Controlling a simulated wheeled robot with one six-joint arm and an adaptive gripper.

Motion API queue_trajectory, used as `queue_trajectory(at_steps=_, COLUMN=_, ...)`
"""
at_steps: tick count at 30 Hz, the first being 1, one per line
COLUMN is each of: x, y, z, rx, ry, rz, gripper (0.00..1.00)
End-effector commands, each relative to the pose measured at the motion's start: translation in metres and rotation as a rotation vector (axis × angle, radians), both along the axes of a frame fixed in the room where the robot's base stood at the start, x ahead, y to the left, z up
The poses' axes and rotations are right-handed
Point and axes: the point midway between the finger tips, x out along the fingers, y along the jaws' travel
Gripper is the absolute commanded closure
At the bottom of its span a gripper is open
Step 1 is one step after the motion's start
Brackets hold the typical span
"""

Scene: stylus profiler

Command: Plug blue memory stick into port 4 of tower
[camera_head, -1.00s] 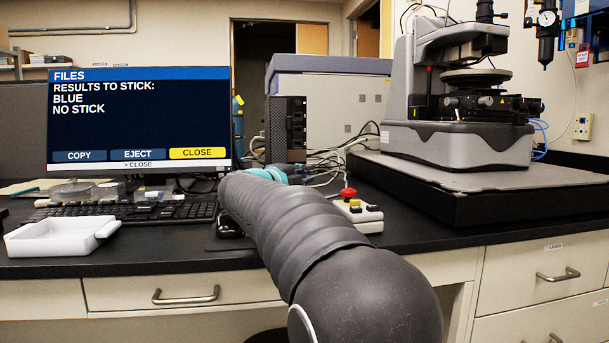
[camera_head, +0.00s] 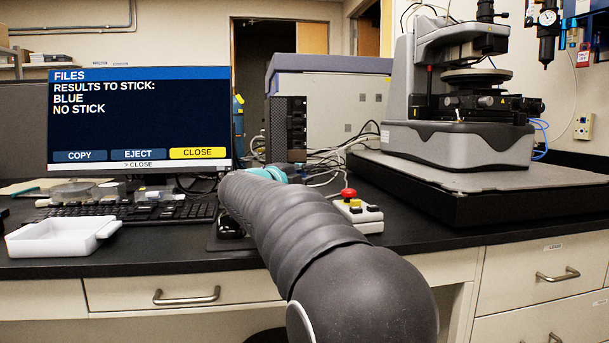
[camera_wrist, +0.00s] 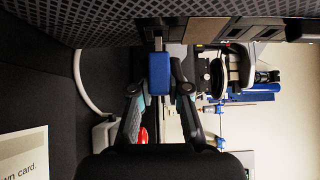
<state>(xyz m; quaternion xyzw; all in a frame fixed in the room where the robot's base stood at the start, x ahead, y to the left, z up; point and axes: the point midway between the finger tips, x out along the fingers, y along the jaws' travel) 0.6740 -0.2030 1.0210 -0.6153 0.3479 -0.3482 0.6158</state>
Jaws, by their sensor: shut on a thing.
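The blue memory stick (camera_wrist: 160,74) is between the fingers of my gripper (camera_wrist: 161,92) in the wrist view. Its metal plug points at the front of the dark tower (camera_wrist: 110,22), at the top of that view. The plug tip is at or very near the tower face; I cannot tell whether it is in a port, or which port. Port numbers are not readable. The tower (camera_head: 289,130) stands behind my arm in the head view, where my fingers and the stick are hidden. The monitor (camera_head: 139,118) reads "BLUE" and "NO STICK".
A white tray (camera_head: 52,250) and a keyboard (camera_head: 125,212) lie at left. A control box with a red button (camera_head: 348,193) stands right of my arm. The profiler (camera_head: 460,140) is at right. Cables run beside the tower. A printed card (camera_wrist: 24,155) shows in the wrist view.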

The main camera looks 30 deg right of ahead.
Motion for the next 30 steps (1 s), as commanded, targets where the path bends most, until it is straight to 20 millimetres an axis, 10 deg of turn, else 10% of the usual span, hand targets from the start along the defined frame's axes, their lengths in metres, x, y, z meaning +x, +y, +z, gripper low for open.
queue_trajectory(at_steps=30, x=0.016, y=-0.004, z=0.000, rx=0.000, ry=0.000, rz=0.001, gripper=1.00)
